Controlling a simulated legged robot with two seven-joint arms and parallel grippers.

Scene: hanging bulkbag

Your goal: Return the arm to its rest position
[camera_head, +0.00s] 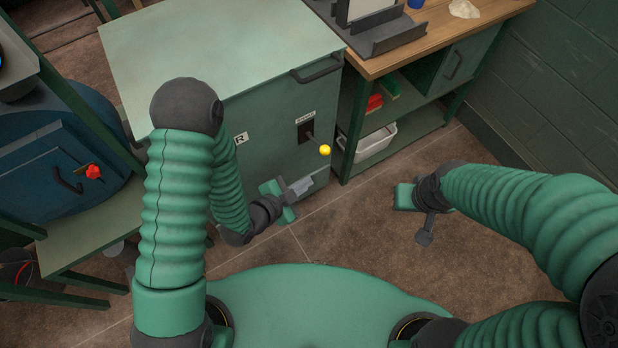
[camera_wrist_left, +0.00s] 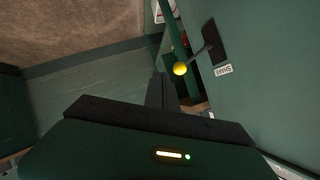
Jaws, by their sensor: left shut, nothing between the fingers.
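My left arm comes in from the left in the head view and bends down in front of the green cabinet (camera_head: 262,130). My left gripper (camera_head: 303,185) is shut and empty, low in front of the cabinet and below a lever with a yellow ball knob (camera_head: 324,150). In the left wrist view the closed fingers (camera_wrist_left: 161,90) stand in the middle, and the yellow knob (camera_wrist_left: 180,68) shows just beyond them, apart from them in the picture. My right gripper (camera_head: 427,236) hangs over the brown floor at the right; its finger opening is not clear.
A wooden workbench (camera_head: 440,40) with shelves and a white bin (camera_head: 372,143) stands right of the cabinet. A blue machine (camera_head: 62,150) with a red knob (camera_head: 93,172) is at the left. The brown floor (camera_head: 345,225) between my arms is clear.

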